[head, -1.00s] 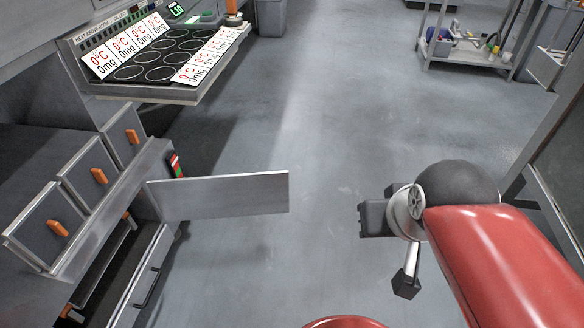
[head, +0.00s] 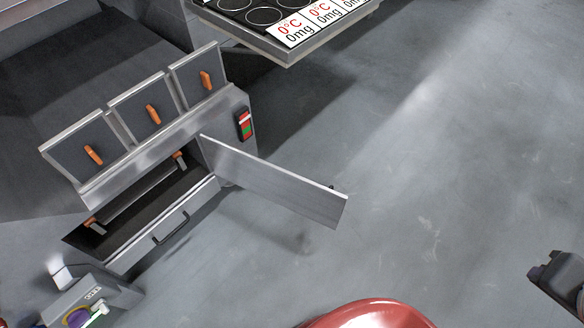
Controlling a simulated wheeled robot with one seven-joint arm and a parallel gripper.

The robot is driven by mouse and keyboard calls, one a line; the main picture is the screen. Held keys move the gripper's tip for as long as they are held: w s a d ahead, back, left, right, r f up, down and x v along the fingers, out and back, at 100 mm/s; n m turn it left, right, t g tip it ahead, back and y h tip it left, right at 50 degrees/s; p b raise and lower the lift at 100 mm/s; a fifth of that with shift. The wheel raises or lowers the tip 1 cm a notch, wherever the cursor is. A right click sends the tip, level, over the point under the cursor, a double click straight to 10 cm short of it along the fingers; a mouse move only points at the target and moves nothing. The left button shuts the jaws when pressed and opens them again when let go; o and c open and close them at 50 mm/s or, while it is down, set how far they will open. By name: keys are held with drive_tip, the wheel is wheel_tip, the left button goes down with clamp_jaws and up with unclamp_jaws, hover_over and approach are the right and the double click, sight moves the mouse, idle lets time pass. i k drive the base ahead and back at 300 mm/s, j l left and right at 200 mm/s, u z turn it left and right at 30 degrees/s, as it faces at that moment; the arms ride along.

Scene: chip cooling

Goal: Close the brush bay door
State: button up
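The brush bay door appears to be the flat grey metal panel (head: 275,183). It stands swung outward from the right end of the low grey cabinet, so the door is open. A small dark bit, maybe its handle, shows at its far upper edge. The bay (head: 130,212) beside it is uncovered, with a dark inside and a bar with orange ends. A dark part of my arm's end (head: 562,282) shows at the right edge, far from the door. My gripper's fingers cannot be made out there.
Three small flaps with orange handles (head: 153,114) line the cabinet top. A red and green switch box (head: 244,125) sits near the hinge. A tray with black rings (head: 275,22) juts out above. A small grey box (head: 88,302) stands lower left. The floor to the right is clear.

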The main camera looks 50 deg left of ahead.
sight(324, 206)
drive_tip(key=i+u, duration=0.4)
drive_tip(key=i+l+u, duration=0.1)
drive_tip(key=u, duration=0.25)
drive_tip(key=i+l+u, duration=0.2)
drive_tip(key=i+u, duration=0.3)
drive_tip(key=u, duration=0.3)
drive_tip(key=i+l+u, duration=0.15)
drive_tip(key=u, duration=0.3)
drive_tip(key=i+l+u, duration=0.1)
drive_tip(key=u, duration=0.3)
drive_tip(key=l+u, duration=0.15)
drive_tip(key=u, duration=0.3)
drive_tip(key=i+l+u, duration=0.1)
drive_tip(key=u, duration=0.3)
drive_tip(key=l+u, duration=0.25)
drive_tip(key=u, duration=0.2)
drive_tip(key=l+u, duration=0.3)
drive_tip(key=k+l+u, duration=0.15)
drive_tip(key=l+u, duration=0.2)
drive_tip(key=k+l+u, duration=0.15)
drive_tip(key=l+u, duration=0.15)
drive_tip(key=k+j+u, duration=0.1)
drive_tip(key=k+j, duration=0.15)
drive_tip(key=j, duration=0.3)
drive_tip(key=k+j+u, duration=0.15)
drive_tip(key=j, duration=0.15)
